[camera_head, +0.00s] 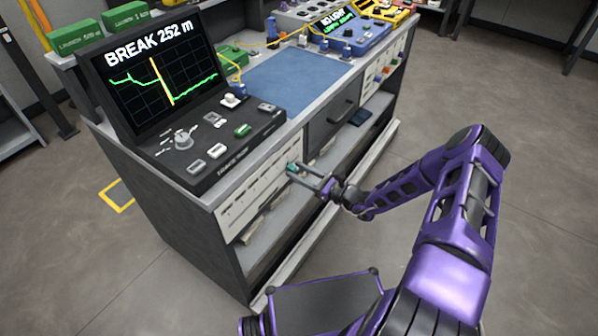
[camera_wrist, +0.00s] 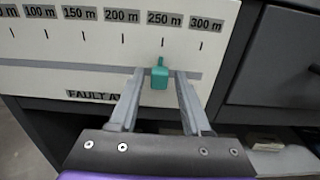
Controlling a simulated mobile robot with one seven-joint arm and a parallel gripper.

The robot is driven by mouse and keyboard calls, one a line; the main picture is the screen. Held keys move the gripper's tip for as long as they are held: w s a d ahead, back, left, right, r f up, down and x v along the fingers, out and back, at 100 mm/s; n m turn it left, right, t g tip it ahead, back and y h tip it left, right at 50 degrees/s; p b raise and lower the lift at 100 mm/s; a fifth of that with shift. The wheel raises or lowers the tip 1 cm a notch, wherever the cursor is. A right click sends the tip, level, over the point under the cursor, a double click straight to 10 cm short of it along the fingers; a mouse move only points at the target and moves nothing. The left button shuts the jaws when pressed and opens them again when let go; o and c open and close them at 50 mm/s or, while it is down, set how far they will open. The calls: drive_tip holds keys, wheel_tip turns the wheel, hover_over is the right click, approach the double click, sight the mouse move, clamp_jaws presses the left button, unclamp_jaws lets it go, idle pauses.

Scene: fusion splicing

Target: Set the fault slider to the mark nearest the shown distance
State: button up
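The screen (camera_head: 160,75) reads "BREAK 252 m". The teal slider knob (camera_wrist: 160,75) sits on the grey slot of the white fault panel (camera_wrist: 60,60). Its pointer is at, or a hair left of, the tick under the "250 m" label (camera_wrist: 164,19). The knob shows small in the head view (camera_head: 292,168), partly hidden by my fingers. My gripper (camera_wrist: 158,76) has one finger on each side of the knob. A narrow gap shows between the knob and each finger, so the gripper looks open around it.
The black tester console (camera_head: 215,140) stands on the bench above the panel. A blue mat (camera_head: 290,80) lies beside it. A dark drawer (camera_head: 333,115) is right of the panel, with an open shelf below. The floor in front is clear.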

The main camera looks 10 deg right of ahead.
drive_tip(key=shift+o, duration=0.4)
drive_tip(key=p+v, duration=0.1)
drive_tip(key=v, duration=1.6)
drive_tip(key=shift+d, duration=0.2)
drive_tip(key=shift+s+r, duration=0.1)
drive_tip(key=shift+s, duration=0.05)
